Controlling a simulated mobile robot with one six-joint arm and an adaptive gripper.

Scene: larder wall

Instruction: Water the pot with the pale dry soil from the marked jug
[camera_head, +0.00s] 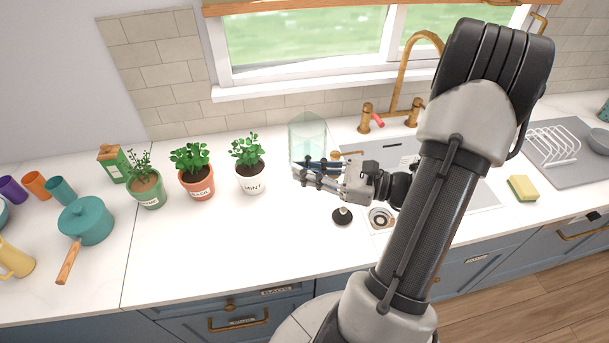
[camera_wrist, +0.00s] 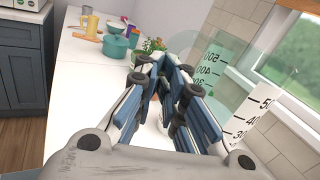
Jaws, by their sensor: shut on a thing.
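The marked jug (camera_head: 308,132) is clear, pale green and upright by the window wall, right of the pots. Its black scale shows in the wrist view (camera_wrist: 208,75). My gripper (camera_head: 304,173) is shut on the jug at its near side; the fingers hide the exact grip and the jug's lower part. I cannot tell whether it touches the counter. The green pot (camera_head: 150,202) holds a herb in pale brown soil. The terracotta pot (camera_head: 198,188), labelled BASIL, and the white pot (camera_head: 251,185), labelled MINT, hold dark soil.
A green carton (camera_head: 113,163) stands behind the green pot. A teal saucepan (camera_head: 86,222), cups and a yellow jug (camera_head: 14,260) are at the left. A sink with a brass tap (camera_head: 398,75) lies right, near a sponge (camera_head: 522,188). The counter before the pots is clear.

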